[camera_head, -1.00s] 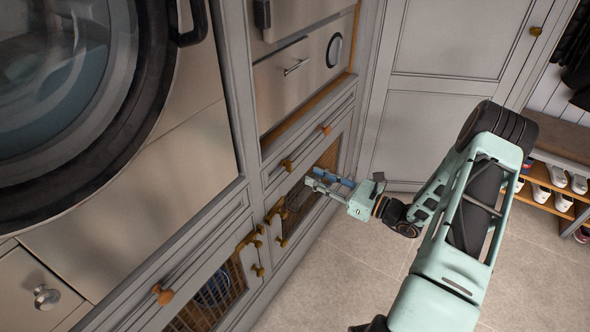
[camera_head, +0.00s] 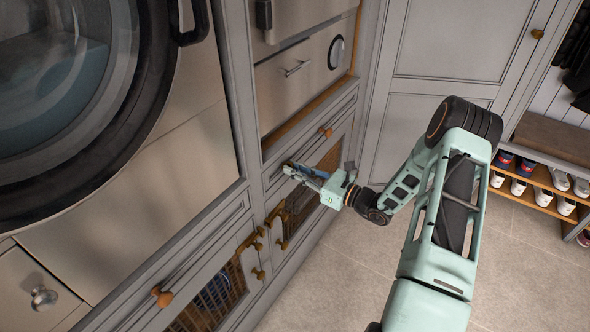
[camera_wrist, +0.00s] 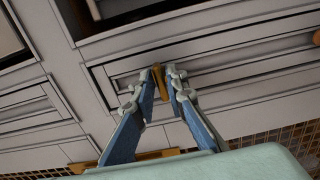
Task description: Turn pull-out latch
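A narrow grey drawer front below the built-in appliance carries two wooden-brass knobs. The right knob (camera_head: 327,130) stands clear. The left knob shows between my fingertips in the wrist view (camera_wrist: 158,82) and is mostly hidden by the fingers in the head view. My gripper (camera_head: 288,167) reaches it from the right, and its fingertips lie on both sides of the knob. Whether both fingers press on it I cannot tell. Below, a mesh-fronted door pair has brass latch pieces (camera_head: 276,212) and a small knob (camera_head: 283,244).
A washing machine (camera_head: 90,120) fills the left. A lower drawer has an orange knob (camera_head: 162,296). A tall grey cabinet door (camera_head: 425,100) stands behind my arm, and a shoe rack (camera_head: 540,180) is at the right. The floor (camera_head: 330,285) is clear.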

